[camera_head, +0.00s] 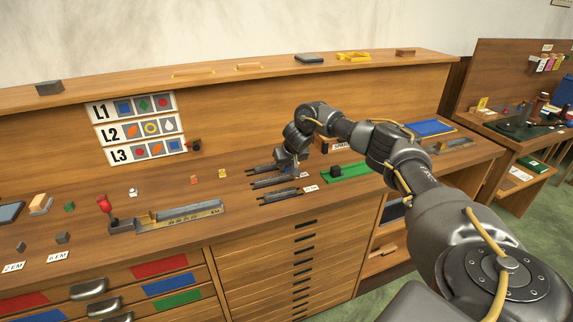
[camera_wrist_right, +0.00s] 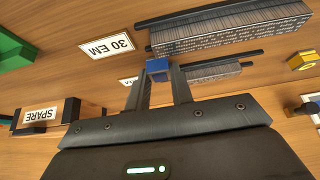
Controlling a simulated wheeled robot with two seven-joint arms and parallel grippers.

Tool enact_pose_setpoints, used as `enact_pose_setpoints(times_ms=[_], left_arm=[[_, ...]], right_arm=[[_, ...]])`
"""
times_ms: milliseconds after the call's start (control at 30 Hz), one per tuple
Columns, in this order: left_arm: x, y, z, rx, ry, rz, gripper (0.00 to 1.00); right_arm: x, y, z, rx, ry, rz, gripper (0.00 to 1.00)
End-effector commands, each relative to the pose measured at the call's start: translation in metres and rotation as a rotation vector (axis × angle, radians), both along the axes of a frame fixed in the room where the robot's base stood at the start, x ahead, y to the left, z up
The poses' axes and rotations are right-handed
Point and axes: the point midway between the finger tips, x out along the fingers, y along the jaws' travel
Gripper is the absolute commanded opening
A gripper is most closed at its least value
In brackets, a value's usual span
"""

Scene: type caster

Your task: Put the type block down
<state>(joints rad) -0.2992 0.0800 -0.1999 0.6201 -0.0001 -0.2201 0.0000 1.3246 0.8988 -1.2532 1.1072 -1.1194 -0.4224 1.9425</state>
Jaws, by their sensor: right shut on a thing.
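My right gripper (camera_head: 287,168) is low over the wooden bench, among the dark type racks. In the right wrist view its two fingers (camera_wrist_right: 159,82) are shut on a small block with a blue face (camera_wrist_right: 158,67), the type block. The block is between the fingertips, beside the end of a short rack with grey type (camera_wrist_right: 215,72). A longer filled rack (camera_wrist_right: 220,32) lies beyond it. In the head view the gripper hides the block. I cannot tell whether the block touches the bench or rack. My left gripper is not in view.
A dark rack (camera_head: 280,196) lies near the bench front. A green tray (camera_head: 348,172) is right of the gripper. A composing stick-like metal tool (camera_head: 180,216) and red-knobbed lever (camera_head: 104,204) are left.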

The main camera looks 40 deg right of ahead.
Motion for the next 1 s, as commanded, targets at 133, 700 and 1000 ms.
enact_pose_setpoints(times_ms=[133,700,1000], left_arm=[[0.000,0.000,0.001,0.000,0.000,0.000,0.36],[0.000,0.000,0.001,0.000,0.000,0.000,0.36],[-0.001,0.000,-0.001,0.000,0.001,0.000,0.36]], right_arm=[[0.000,0.000,-0.002,0.001,-0.002,0.000,0.00],[0.000,0.000,-0.005,0.001,0.000,0.000,0.44],[-0.005,0.002,0.008,0.002,-0.003,0.001,0.44]])
